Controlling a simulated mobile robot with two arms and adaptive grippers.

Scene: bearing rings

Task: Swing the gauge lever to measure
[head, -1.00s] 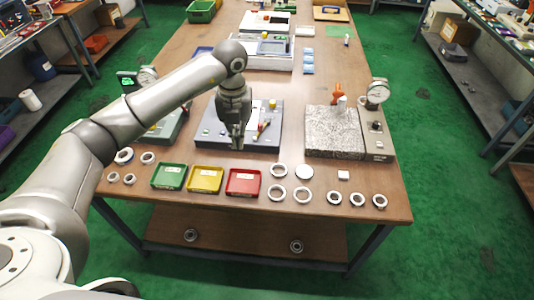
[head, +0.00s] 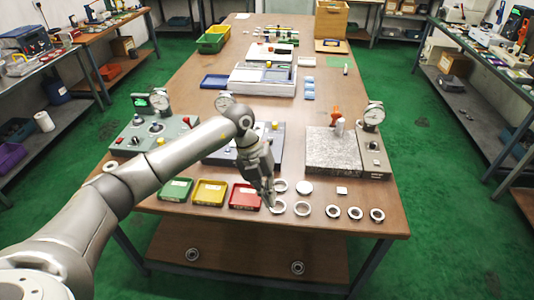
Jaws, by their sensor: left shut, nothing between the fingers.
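My left gripper (head: 269,201) is shut and empty, pointing down at the front of the table beside the near ring (head: 279,208). Whether it touches the ring I cannot tell. The middle gauge station (head: 214,155), a dark base with a dial (head: 224,101) and a yellow knob (head: 274,126), is partly hidden behind my left arm. A green-grey gauge station (head: 128,142) with a dial (head: 160,99) stands left. A granite plate (head: 325,153) with an orange part (head: 335,113) and a dial gauge (head: 373,114) stands right. Which part is the lever is unclear. My right gripper is not in view.
Green (head: 175,189), yellow (head: 209,192) and red (head: 244,197) trays line the front edge. Several rings lie to their right, with a white disc (head: 304,188). A green bin (head: 213,41) and a wooden box (head: 331,20) stand at the back.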

